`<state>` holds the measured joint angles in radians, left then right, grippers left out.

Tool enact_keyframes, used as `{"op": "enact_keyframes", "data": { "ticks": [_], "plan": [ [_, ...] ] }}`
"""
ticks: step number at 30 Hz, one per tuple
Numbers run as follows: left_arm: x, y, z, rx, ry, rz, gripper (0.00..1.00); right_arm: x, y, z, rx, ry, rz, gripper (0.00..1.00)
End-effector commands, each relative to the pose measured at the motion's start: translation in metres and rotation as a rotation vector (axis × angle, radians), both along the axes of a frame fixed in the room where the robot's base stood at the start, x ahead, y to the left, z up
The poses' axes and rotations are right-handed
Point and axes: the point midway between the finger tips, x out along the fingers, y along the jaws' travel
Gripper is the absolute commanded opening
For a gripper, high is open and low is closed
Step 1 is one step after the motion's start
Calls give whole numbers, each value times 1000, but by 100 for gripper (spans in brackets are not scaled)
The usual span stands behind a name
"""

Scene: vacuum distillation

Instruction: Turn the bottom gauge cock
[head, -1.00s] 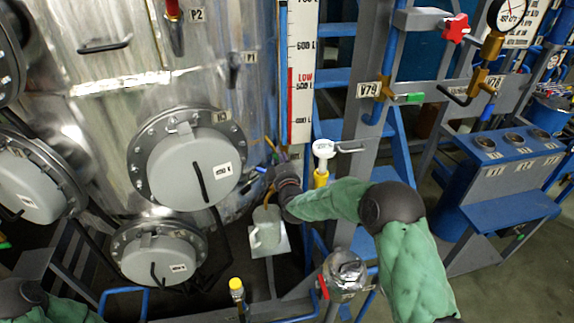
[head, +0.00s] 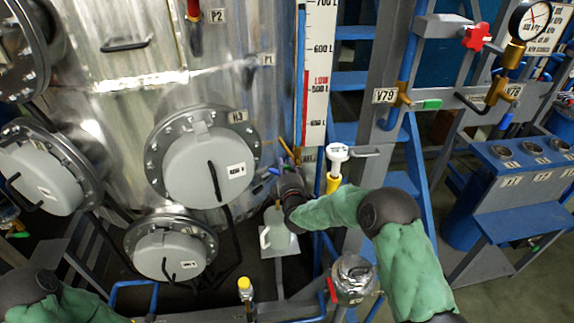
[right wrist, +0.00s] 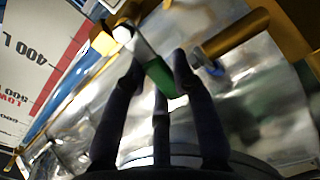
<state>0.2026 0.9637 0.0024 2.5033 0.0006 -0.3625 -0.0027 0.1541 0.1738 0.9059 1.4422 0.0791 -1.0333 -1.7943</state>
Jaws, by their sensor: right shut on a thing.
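The bottom gauge cock shows in the right wrist view as a handle with a green grip (right wrist: 158,76) and a pale metal shank, beside brass fittings. My right gripper (right wrist: 155,82) has its dark fingers around this handle and is shut on it. In the head view my right gripper (head: 277,180) is at the foot of the level gauge (head: 316,75), against the steel vessel; the cock itself is too small and covered to make out there. My left gripper is out of view; only part of my left arm shows at the lower left.
Round grey hatches (head: 205,165) stick out of the vessel left of my right gripper.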

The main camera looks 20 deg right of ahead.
Motion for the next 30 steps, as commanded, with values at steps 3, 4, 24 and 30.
{"op": "enact_keyframes", "data": {
  "ticks": [3, 4, 24, 30],
  "plan": [
    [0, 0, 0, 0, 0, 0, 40, 0, 1, -2, -27, 7, 1, 0],
    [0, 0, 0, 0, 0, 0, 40, 0, 1, -3, -32, 9, 1, 0],
    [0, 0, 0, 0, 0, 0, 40, 0, 1, -4, -45, 14, 1, 52],
    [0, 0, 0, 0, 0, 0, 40, 0, 1, -5, -44, 17, 2, 52]
  ]
}}
